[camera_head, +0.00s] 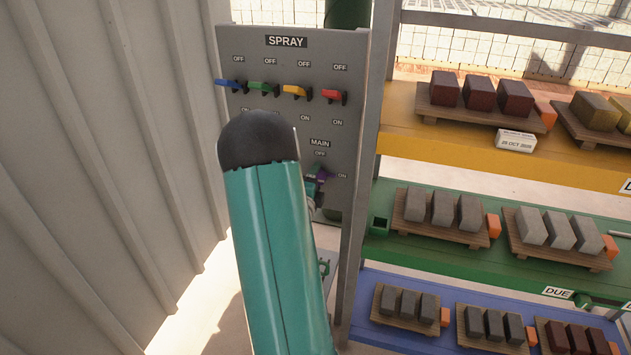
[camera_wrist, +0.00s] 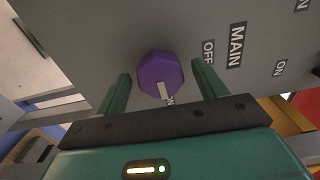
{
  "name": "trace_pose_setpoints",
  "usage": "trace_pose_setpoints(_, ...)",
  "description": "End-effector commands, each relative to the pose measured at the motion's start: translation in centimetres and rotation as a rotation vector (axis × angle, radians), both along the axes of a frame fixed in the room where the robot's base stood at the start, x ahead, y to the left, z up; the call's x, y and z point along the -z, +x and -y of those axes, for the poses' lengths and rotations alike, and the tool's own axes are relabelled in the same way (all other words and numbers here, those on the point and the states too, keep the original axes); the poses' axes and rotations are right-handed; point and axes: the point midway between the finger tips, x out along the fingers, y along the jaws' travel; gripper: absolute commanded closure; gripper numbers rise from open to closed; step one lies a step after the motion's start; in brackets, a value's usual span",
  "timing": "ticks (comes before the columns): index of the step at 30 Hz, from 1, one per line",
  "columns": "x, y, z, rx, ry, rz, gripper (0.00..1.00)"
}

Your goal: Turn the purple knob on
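The purple knob (camera_wrist: 160,72) sits on the grey panel under the MAIN label (camera_wrist: 236,45). Its pale pointer mark is turned away from the OFF label (camera_wrist: 208,53), toward a partly hidden label ending in N (camera_wrist: 171,101). My gripper (camera_wrist: 162,68) is open, with one green finger on each side of the knob and a gap to each. In the head view the purple knob (camera_head: 322,174) shows only partly beside my arm, with an ON label (camera_head: 342,176) to its right. Most of my gripper is hidden there behind my arm.
Blue (camera_head: 229,84), green (camera_head: 262,87), yellow (camera_head: 296,91) and red (camera_head: 333,96) handles line the upper panel (camera_head: 350,120) under SPRAY. A shelf rack (camera_head: 400,147) with blocks on pallets stands to the right. A corrugated wall (camera_head: 100,150) stands to the left.

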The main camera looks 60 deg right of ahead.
Motion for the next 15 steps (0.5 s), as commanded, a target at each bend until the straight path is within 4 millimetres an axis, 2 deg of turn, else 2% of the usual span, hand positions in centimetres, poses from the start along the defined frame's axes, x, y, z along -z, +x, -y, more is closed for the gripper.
trace_pose_setpoints(10,0.0,0.0,-0.3,0.000,-0.001,-0.001,0.30)
trace_pose_setpoints(15,0.0,-0.3,-2.5,-0.001,0.000,-0.001,0.30)
